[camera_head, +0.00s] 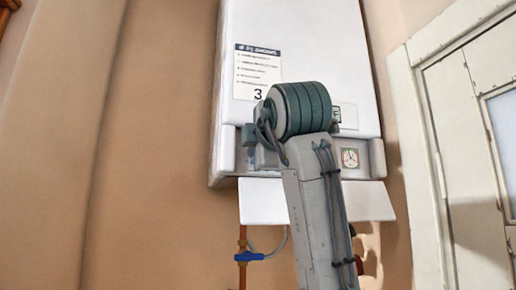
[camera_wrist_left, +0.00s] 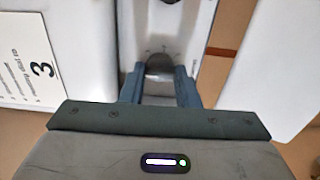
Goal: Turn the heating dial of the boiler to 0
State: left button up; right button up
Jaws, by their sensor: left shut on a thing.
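The white boiler (camera_head: 315,50) hangs on the wall in the head view. My left arm stands in front of its control strip and hides the dials there. In the left wrist view, my left gripper (camera_wrist_left: 159,88) has its two blue-grey fingers on either side of a dark round dial (camera_wrist_left: 160,62) on the boiler's panel. The gripper is shut on this dial. Faint marks show on the panel around the dial, but I cannot read its setting. My right gripper is not in view.
A round gauge (camera_head: 350,158) sits right of my arm. A white flap (camera_head: 262,201) hangs open below the panel. A paper notice (camera_head: 257,72) with a "3" is on the boiler's front. A blue valve (camera_head: 249,256) is on a copper pipe below. A white door (camera_head: 462,130) stands at right.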

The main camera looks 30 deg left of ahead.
pick_arm(q)
jog(key=o, duration=1)
jog(key=shift+c, duration=0.2)
jog(key=shift+s+d+f, duration=0.1)
jog(key=shift+d, duration=0.1)
jog(key=b+v, duration=0.5)
jog(key=v, duration=0.5)
jog(key=shift+s, duration=0.1)
